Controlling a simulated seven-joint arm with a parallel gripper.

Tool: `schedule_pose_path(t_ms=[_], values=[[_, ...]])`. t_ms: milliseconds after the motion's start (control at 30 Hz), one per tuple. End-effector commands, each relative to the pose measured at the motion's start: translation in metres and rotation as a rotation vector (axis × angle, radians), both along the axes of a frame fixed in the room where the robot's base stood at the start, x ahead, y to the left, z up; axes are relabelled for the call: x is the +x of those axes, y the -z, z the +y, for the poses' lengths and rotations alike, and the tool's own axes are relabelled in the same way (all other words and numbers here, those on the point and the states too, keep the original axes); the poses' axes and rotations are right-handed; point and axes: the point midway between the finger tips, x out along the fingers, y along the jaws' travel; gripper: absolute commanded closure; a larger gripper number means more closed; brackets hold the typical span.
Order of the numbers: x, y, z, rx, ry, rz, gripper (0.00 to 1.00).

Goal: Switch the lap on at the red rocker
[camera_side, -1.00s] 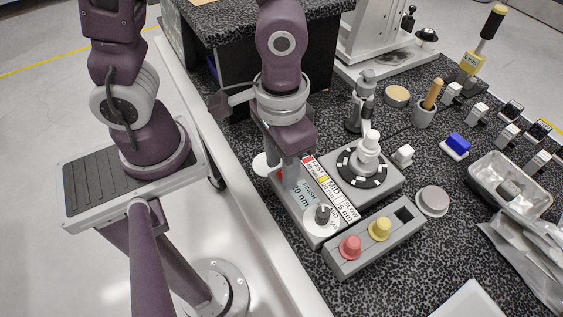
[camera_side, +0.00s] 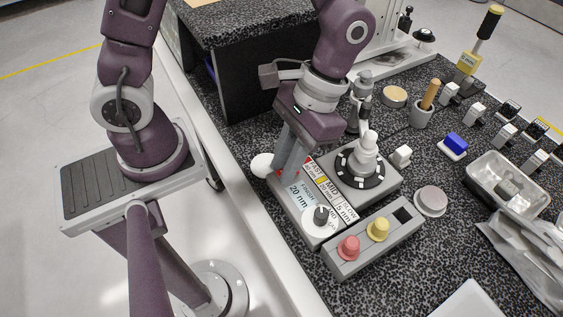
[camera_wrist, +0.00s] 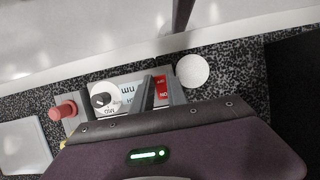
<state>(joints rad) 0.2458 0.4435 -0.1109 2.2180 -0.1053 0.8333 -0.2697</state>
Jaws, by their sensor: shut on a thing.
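The red rocker (camera_wrist: 162,88) with white lettering sits at one end of the grey lap console (camera_side: 284,201). In the wrist view it lies between the two fingers of my gripper (camera_wrist: 161,92), which is shut on it. In the side view my gripper (camera_side: 284,166) reaches down, tilted, to the console's back left end and mostly hides the rocker. The console also carries a display reading 20 nm (camera_side: 298,190), a dial (camera_side: 320,217) and the round dark lap platen (camera_side: 347,171) with a white stepped piece (camera_side: 366,150) on it.
A grey box with a red knob (camera_side: 348,247) and a yellow knob (camera_side: 378,228) stands in front of the console. A white disc (camera_side: 262,165) lies beside my fingers. A black-sided block (camera_side: 250,80) stands behind. Metal tray (camera_side: 512,207) is at right.

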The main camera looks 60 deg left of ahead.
Motion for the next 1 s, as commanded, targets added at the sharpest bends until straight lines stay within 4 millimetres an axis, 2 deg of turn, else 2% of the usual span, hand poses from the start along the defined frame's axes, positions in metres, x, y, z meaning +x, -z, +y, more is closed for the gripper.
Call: schedule_pose_path(t_ms=[333,367,433,467,767,867,1000], values=[[0.001,0.0,0.0,0.0,0.0,0.029,1.0],[0.001,0.0,0.0,0.0,0.0,0.029,0.76],[0.001,0.0,0.0,0.0,0.0,0.029,0.62],[0.001,0.0,0.0,0.0,0.0,0.029,0.6],[0.002,-0.002,0.0,-0.001,0.0,0.027,0.6],[0.009,-0.016,0.0,-0.002,-0.001,0.024,0.6],[0.021,-0.044,0.0,-0.002,-0.001,0.022,0.6]])
